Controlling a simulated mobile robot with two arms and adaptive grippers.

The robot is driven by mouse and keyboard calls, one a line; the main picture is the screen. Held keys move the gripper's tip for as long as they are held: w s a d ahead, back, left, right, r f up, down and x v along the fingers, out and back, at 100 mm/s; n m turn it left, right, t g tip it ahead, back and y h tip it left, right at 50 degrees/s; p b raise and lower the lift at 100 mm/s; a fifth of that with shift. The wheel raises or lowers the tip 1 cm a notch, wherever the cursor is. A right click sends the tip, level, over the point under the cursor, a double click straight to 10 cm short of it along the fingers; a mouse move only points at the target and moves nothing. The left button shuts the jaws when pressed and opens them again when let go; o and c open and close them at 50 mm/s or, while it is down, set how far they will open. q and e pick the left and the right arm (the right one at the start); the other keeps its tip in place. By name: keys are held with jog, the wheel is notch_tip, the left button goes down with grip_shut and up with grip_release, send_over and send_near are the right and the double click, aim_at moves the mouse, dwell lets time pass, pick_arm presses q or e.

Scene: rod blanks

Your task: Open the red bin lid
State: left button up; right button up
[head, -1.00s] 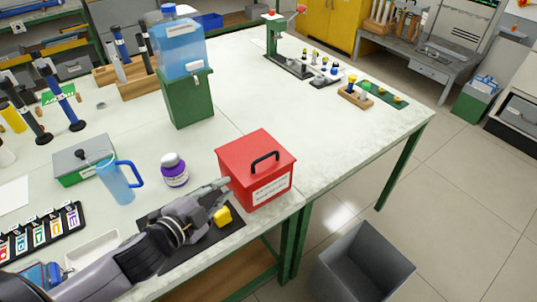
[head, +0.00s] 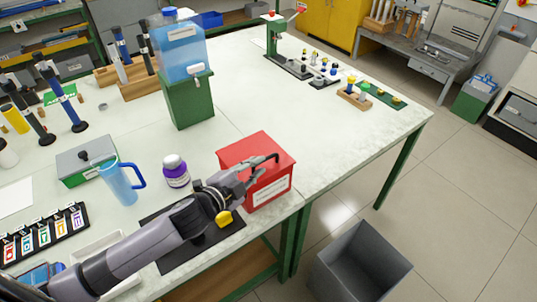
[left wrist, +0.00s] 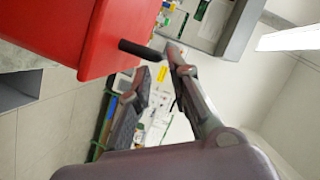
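The red bin (head: 268,190) stands near the table's front right corner, with its red lid (head: 245,147) down. A black handle (head: 276,157) on the lid is partly hidden behind my left gripper (head: 256,172). My left gripper reaches over the lid from the left, its fingertips at the handle. In the left wrist view the red bin (left wrist: 50,28) fills the upper left and the black handle (left wrist: 140,50) sticks out towards the spread fingers (left wrist: 155,62). The fingers look apart; I cannot tell whether they touch the handle. My right gripper is not in view.
A purple-labelled jar (head: 175,171) and a blue mug (head: 122,184) stand left of the bin. A yellow object (head: 223,217) lies on a dark mat (head: 172,262) under my arm. A blue water container on a green stand (head: 190,103) is behind. A grey floor bin (head: 362,262) stands in front.

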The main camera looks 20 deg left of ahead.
aim_at(269, 156)
pick_arm(q)
jog(key=x, duration=0.6)
jog(key=shift+w+p, duration=0.15)
jog(key=shift+p, duration=0.25)
jog(key=shift+f, duration=0.1)
jog(key=shift+c, duration=0.4)
grip_shut()
